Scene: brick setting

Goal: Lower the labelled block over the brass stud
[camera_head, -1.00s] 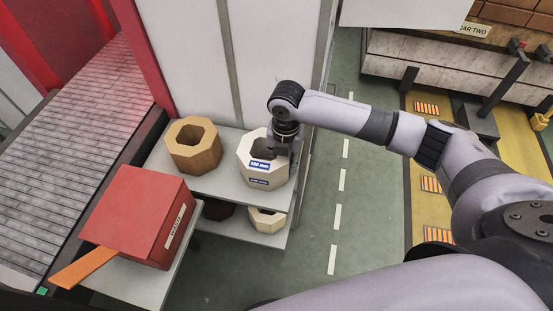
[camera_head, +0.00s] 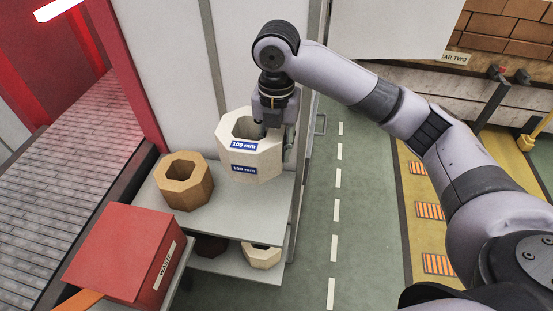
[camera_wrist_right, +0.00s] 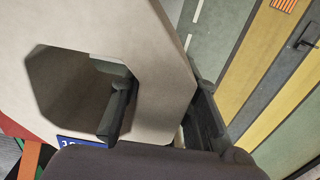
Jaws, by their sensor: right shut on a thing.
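The labelled block (camera_head: 225,147) is a pale octagonal ring with a wide hole and two blue "100 mm" labels on its front. It hangs roughly upright above the upper shelf. My right gripper (camera_head: 275,127) is shut on its right wall, one finger inside the hole and one outside. In the right wrist view the block (camera_wrist_right: 110,30) fills much of the picture, and my right gripper (camera_wrist_right: 162,112) straddles its wall. The brass stud is not seen in either view. My left gripper is not in view.
A brown octagonal block (camera_head: 183,190) stands on the upper shelf (camera_head: 232,212), left of the held block. Another pale block (camera_head: 261,256) sits on the lower shelf. A red box labelled "WASTE" (camera_head: 120,252) is at front left. A grey panel rises behind; green floor lies right.

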